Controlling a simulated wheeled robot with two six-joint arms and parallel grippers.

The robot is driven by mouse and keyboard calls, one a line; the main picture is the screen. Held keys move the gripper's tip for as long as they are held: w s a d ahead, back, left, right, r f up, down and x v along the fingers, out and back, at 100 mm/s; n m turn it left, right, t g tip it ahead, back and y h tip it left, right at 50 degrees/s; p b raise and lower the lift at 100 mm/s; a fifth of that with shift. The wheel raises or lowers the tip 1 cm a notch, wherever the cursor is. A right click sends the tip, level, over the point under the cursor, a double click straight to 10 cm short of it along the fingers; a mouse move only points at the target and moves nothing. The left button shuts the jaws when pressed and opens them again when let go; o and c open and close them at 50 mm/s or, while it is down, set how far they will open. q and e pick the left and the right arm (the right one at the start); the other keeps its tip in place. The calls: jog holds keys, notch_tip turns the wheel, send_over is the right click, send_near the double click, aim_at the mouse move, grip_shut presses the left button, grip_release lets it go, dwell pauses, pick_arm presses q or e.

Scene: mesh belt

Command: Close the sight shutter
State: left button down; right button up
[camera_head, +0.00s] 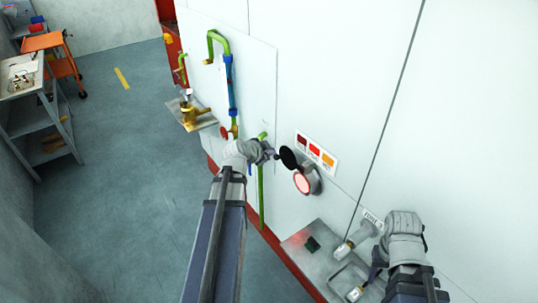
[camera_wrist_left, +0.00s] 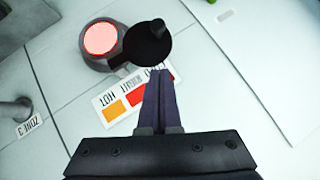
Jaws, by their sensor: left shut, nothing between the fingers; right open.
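The sight port is a round grey housing with a glowing red window (camera_head: 302,183) on the white wall; the window also shows in the left wrist view (camera_wrist_left: 100,38). The shutter is a black disc (camera_head: 289,157) swung to one side, leaving the window uncovered. In the left wrist view the disc (camera_wrist_left: 146,48) has a black knob (camera_wrist_left: 157,26). My left gripper (camera_head: 272,154) is shut and empty, its fingertips (camera_wrist_left: 159,74) close beside the disc's edge; I cannot tell whether they touch. My right gripper (camera_head: 376,268) is open, low at the right.
A colour label (camera_head: 316,153) sits beside the port. A metal shelf (camera_head: 300,250) with a small dark block (camera_head: 312,243) juts out below. Green and blue pipework (camera_head: 230,85) and a brass fitting (camera_head: 195,112) are on the wall to the left.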

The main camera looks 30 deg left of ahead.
aim_at(280, 155)
pick_arm(q)
jog(key=w+f+b, duration=0.2)
jog(key=w+a+f+b, duration=0.1)
jog(key=w+f+b, duration=0.1)
jog(key=f, duration=0.1)
jog(key=w+f+b, duration=0.2)
jog(key=shift+w+a+f+b, duration=0.3)
jog(key=shift+a+b, duration=0.1)
